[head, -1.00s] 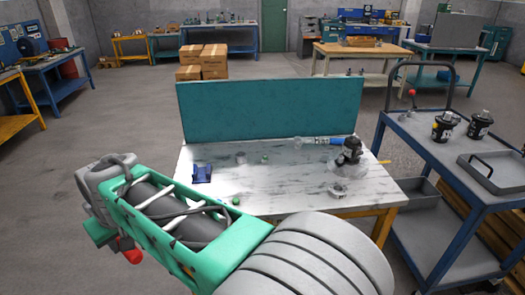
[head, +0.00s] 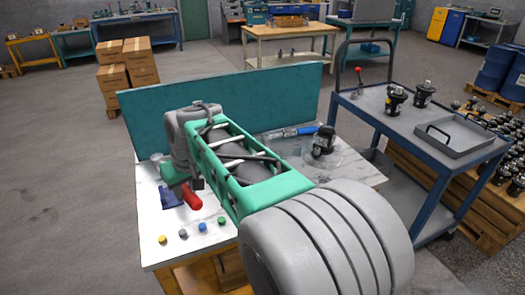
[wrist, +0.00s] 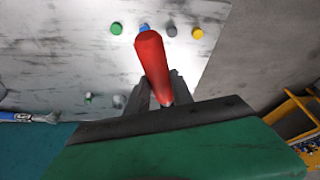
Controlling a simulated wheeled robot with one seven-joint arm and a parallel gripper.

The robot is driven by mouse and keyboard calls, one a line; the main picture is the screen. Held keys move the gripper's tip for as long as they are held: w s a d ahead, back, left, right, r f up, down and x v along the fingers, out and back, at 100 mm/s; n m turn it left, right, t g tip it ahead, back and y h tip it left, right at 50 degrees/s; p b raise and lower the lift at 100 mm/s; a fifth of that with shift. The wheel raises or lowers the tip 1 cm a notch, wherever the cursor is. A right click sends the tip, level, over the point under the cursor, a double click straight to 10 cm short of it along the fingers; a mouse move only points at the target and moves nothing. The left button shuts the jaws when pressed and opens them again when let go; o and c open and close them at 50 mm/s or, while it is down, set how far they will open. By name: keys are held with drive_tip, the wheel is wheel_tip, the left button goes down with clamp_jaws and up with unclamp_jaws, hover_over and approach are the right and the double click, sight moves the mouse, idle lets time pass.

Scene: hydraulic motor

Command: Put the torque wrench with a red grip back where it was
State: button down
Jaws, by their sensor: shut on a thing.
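My gripper (head: 196,184) is over the left part of the marble-topped worktable (head: 150,238). It is shut on the torque wrench with a red grip (head: 191,196). In the wrist view the red grip (wrist: 152,55) sticks out between the dark fingers (wrist: 157,95); the rest of the wrench is hidden. A dark blue holder (head: 168,198) stands on the table just left of the grip in the head view. I cannot tell whether the wrench touches the table.
Several coloured caps, one of them yellow (head: 162,239), lie along the table's front. A blue-handled wrench (head: 292,132) and a black motor part (head: 323,140) lie at the right. A teal panel (head: 150,115) closes the back; a blue trolley (head: 370,115) stands at the right.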

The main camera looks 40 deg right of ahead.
drive_tip(key=s+d+r+p, duration=0.1)
drive_tip(key=s+d+r, duration=0.1)
drive_tip(key=d, duration=2)
drive_tip(key=s+d+n+p, duration=0.1)
drive_tip(key=s+d, duration=0.8)
drive_tip(key=d, duration=0.5)
drive_tip(key=w+d+f, duration=0.2)
drive_tip(key=w+f, duration=0.1)
drive_tip(key=w, duration=0.1)
drive_tip(key=w+d+f+p, duration=0.1)
drive_tip(key=w+f, duration=0.2)
drive_tip(key=w, duration=0.1)
drive_tip(key=w+d+f+p, duration=0.1)
drive_tip(key=w+d+f, duration=0.1)
drive_tip(key=w+f, duration=0.1)
drive_tip(key=shift+w+d+f, duration=0.1)
drive_tip(key=shift+w+d, duration=0.05)
drive_tip(key=shift+w, duration=0.25)
drive_tip(key=shift+w+d+f, duration=0.1)
drive_tip(key=shift+w+d, duration=0.05)
drive_tip(key=shift+w, duration=0.25)
wheel_tip(320, 180, down, 3)
drive_tip(key=shift+r, duration=0.15)
drive_tip(key=shift+f, duration=0.4)
drive_tip(key=c, duration=1.1)
unclamp_jaws()
